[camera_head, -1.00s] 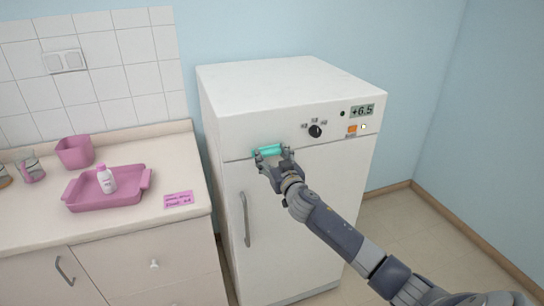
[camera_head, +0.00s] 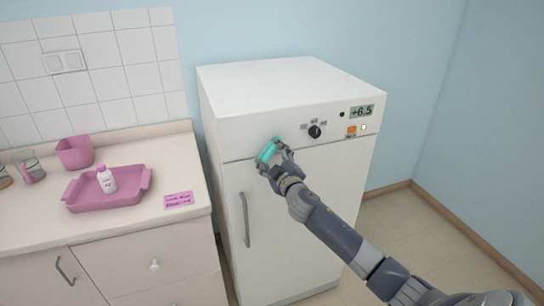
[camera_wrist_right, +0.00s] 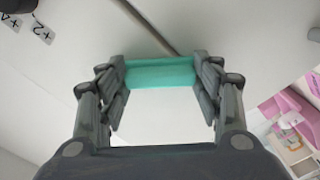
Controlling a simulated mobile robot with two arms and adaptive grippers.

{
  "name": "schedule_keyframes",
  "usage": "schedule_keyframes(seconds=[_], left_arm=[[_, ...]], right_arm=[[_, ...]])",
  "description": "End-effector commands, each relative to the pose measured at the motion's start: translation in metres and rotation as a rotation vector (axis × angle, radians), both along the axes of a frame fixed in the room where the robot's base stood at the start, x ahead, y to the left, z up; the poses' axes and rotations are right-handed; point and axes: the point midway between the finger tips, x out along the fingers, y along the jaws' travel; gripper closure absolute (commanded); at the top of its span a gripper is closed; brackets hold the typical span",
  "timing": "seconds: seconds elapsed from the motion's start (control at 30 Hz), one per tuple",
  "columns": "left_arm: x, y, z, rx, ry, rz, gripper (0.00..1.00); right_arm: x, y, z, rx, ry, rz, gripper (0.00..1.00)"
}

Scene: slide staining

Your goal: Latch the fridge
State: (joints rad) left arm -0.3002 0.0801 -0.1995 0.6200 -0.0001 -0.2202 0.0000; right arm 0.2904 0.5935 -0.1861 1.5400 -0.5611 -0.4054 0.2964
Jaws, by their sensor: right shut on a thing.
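The white fridge (camera_head: 300,230) stands against the blue wall, its door closed against the body as far as I can see. A teal latch handle (camera_head: 267,151) sits at the seam between the door and the upper panel, now tilted diagonally. My right gripper (camera_head: 275,163) is shut on the teal latch handle. In the right wrist view the handle (camera_wrist_right: 160,73) lies between both fingers (camera_wrist_right: 160,88), across the view, with the dark seam just behind it. The latch's mount is hidden behind the fingers. My left gripper is out of view.
A grey vertical door handle (camera_head: 245,219) is below the latch. A black knob (camera_head: 315,131) and a display reading +6.5 (camera_head: 362,111) are on the upper panel. The counter at left holds a pink tray (camera_head: 128,197) with a bottle (camera_head: 106,179). Floor right of the fridge is clear.

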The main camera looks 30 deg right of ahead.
Motion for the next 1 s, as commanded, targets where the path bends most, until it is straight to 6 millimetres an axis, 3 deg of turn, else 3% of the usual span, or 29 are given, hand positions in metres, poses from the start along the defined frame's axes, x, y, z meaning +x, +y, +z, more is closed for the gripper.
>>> schedule_keyframes(seconds=[0.6, 1.0], left_arm=[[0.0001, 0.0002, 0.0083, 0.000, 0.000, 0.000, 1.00], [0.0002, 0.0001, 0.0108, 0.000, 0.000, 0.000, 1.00]], right_arm=[[0.0004, 0.0004, 0.0022, -0.527, 0.124, 0.002, 0.64], [0.0004, 0.0007, 0.0013, -0.685, 0.162, 0.002, 0.64]])
